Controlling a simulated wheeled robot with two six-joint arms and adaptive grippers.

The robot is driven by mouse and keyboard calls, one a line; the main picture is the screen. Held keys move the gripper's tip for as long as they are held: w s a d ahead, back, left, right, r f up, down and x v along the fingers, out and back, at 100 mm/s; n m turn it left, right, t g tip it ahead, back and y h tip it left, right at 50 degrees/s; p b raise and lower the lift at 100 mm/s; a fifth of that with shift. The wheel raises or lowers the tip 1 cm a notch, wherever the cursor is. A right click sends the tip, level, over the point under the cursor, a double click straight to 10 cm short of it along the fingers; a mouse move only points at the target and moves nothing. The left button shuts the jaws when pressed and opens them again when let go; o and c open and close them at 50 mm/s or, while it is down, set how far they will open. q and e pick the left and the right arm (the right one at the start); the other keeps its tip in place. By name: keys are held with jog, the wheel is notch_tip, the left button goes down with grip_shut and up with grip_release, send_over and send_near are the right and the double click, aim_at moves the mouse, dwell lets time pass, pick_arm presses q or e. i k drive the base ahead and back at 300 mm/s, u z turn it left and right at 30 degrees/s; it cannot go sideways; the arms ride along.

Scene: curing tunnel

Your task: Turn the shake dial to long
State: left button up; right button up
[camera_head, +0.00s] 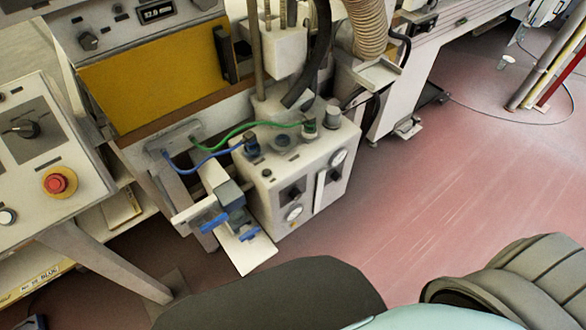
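Several dials show, and their labels are too small to read, so I cannot tell which is the shake dial. A black rotary dial (27,129) sits on a dark plate on the sloped control panel (70,130) at the left. Another black knob (88,40) is on the grey upper panel beside a small digital display (157,12). Neither of my grippers is recognisable in this view. Nothing is seen touching either dial.
A red emergency button (59,182) is below the left dial. A white unit (300,175) with gauges and green and blue hoses stands in the middle, with blue-handled valves (215,222) at its left. The reddish floor (450,190) at right is mostly clear.

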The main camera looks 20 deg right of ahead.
aim_at(295, 194)
jog(key=u, duration=2.65)
jog(key=k, duration=2)
jog(key=z, duration=2.75)
